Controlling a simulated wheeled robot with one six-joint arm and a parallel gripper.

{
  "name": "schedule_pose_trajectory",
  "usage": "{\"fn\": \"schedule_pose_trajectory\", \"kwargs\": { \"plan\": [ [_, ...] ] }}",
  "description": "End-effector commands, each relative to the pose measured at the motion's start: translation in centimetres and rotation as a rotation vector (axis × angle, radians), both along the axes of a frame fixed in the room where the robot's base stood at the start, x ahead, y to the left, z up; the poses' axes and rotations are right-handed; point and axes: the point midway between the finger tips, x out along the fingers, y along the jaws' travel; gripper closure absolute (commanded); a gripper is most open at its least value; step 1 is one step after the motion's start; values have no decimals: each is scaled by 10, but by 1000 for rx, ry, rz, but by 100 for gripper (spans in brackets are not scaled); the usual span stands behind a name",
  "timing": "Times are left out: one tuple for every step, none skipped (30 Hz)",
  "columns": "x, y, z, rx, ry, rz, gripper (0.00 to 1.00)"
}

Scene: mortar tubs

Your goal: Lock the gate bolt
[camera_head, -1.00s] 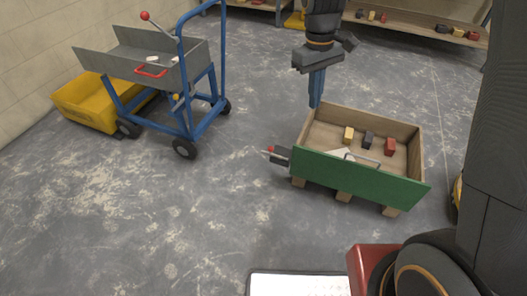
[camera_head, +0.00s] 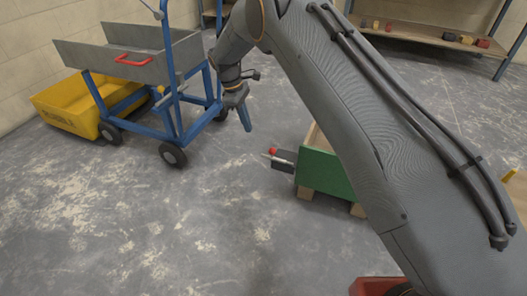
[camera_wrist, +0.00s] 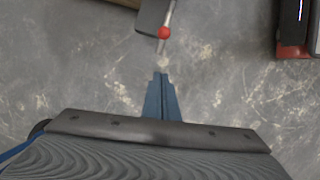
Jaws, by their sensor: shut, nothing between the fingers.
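The bolt (camera_head: 278,157) is a metal rod with a red knob on a dark grey plate, at the left end of the green crate gate (camera_head: 325,174). In the wrist view the red knob (camera_wrist: 164,33) and rod lie just ahead of my fingertips, with a gap of floor between. My gripper (camera_head: 247,127) is shut and empty, pointing down to the left of the bolt in the head view. Its blue fingers (camera_wrist: 161,78) are together in the wrist view. My arm hides most of the crate. I cannot tell how far the rod is pushed in.
A blue-framed cart (camera_head: 172,155) with a grey trough (camera_head: 125,55) stands at the left, close to my gripper in the picture. A yellow tub (camera_head: 68,105) is by the wall. A shelf (camera_head: 425,38) with small blocks is at the back right. The floor at the front left is clear.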

Motion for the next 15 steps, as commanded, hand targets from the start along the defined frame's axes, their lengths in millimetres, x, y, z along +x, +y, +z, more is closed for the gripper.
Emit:
{"fn": "schedule_pose_trajectory", "kwargs": {
  "plan": [
    [1,2,-4,-1,0,7,100],
    [2,3,-4,-1,0,9,100],
    [2,3,-4,-2,0,11,100],
    [2,3,-4,-2,1,11,100],
    [2,3,-4,-2,1,11,100],
    [2,3,-3,-2,1,11,100],
    [2,3,-3,-2,1,11,100],
    [2,3,-3,-2,1,10,100],
    [1,3,-3,-2,1,10,100],
    [1,3,-3,-1,1,10,100],
    [1,3,-3,-1,1,10,100],
    [1,3,-4,-2,1,10,100],
    [1,2,-5,-2,1,9,100],
    [1,2,-7,-2,2,9,100],
    [1,1,-10,-2,2,9,100]
  ]
}}
